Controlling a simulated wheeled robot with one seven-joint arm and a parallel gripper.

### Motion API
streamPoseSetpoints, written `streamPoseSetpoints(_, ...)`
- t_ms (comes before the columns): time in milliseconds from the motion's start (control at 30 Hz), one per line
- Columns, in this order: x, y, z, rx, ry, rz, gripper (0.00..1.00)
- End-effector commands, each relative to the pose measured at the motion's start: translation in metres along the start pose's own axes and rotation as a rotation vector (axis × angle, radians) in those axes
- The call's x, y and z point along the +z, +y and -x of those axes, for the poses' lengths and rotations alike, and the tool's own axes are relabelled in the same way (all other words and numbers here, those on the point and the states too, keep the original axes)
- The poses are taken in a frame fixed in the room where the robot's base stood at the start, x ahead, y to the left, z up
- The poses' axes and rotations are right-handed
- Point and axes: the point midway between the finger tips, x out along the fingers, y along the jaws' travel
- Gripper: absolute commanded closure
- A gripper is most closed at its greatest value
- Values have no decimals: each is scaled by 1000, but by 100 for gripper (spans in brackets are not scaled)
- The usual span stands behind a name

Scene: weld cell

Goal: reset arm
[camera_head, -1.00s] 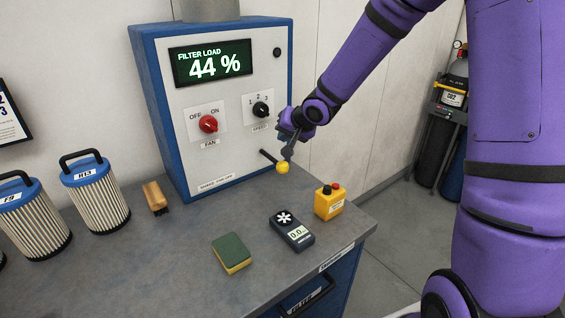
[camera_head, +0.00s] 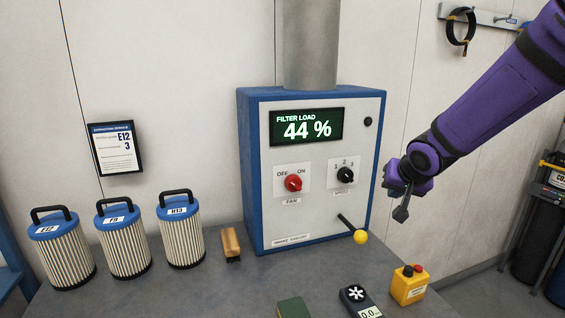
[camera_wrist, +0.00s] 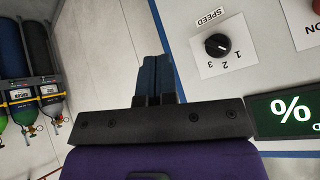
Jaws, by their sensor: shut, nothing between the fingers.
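My gripper (camera_head: 401,213) hangs at the end of my purple arm, to the right of the blue and white control box (camera_head: 313,222). Its fingers are together and empty, pointing down. They are apart from the yellow-knobbed lever (camera_head: 360,236), which juts from the lower right of the box front. In the wrist view my gripper (camera_wrist: 157,58) shows its closed fingers, with the black speed knob (camera_wrist: 217,45) to their right.
The bench (camera_head: 205,285) holds several filter canisters (camera_head: 183,235), a wooden brush (camera_head: 231,245), a green sponge (camera_head: 293,308), a handheld meter (camera_head: 358,300) and a yellow button box (camera_head: 408,286). Gas cylinders (camera_wrist: 42,75) stand behind.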

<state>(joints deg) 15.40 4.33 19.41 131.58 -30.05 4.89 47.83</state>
Motion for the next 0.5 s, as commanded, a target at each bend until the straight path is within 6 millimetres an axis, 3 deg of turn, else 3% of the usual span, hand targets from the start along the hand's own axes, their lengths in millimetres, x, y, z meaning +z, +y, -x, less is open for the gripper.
streamPoseSetpoints(33, 0, 4, 19, 30, 8, 22, 100)
streamPoseSetpoints(267, 16, 23, 94, 144, -13, 97, 100)
streamPoseSetpoints(500, 50, 41, 167, 195, -68, 150, 100)
